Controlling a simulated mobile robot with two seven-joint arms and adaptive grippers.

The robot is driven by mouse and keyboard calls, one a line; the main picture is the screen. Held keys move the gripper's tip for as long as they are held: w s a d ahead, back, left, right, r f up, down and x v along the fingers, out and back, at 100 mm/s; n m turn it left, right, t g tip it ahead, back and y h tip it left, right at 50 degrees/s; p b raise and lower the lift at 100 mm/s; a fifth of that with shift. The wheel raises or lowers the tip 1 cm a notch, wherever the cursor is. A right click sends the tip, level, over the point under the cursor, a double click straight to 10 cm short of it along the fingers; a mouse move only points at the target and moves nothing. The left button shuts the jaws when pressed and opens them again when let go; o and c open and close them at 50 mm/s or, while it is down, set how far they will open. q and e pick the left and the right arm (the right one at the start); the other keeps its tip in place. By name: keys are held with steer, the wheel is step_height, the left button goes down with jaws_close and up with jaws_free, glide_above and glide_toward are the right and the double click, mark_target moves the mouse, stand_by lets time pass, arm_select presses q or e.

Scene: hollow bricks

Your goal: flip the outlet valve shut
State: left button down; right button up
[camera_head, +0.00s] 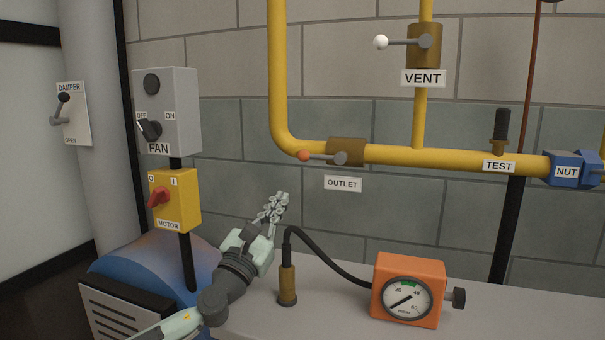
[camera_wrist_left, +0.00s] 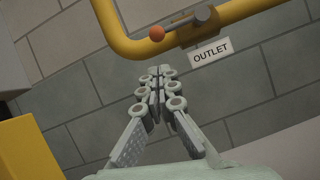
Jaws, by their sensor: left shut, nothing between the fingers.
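The outlet valve (camera_head: 346,151) is a brass body on the yellow pipe, above the OUTLET label (camera_head: 343,184). Its grey lever (camera_head: 323,157) points left along the pipe and ends in an orange knob (camera_head: 304,155). In the left wrist view the orange knob (camera_wrist_left: 157,33) and the lever (camera_wrist_left: 180,23) are at the top, beyond the fingertips. My left gripper (camera_head: 280,197) is shut and empty, below and to the left of the knob and apart from it. The closed fingers (camera_wrist_left: 160,72) also show in the left wrist view. My right gripper is not in view.
The yellow pipe (camera_head: 279,70) bends from vertical to horizontal left of the valve. The vent valve (camera_head: 424,45) has a white knob. An orange gauge box (camera_head: 408,289) and brass fitting (camera_head: 287,285) stand on the ledge. The yellow motor switch (camera_head: 175,200) is left of my gripper.

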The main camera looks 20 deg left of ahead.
mark_target(322, 157)
arm_select(q)
steer(key=shift+s, duration=0.1)
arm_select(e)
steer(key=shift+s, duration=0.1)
arm_select(q)
steer(key=shift+r, duration=0.1)
steer(key=p+x, duration=0.1)
steer(key=x, duration=0.9)
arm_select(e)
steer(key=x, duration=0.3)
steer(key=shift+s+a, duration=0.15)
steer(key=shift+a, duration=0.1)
arm_select(q)
steer(key=shift+a, duration=0.1)
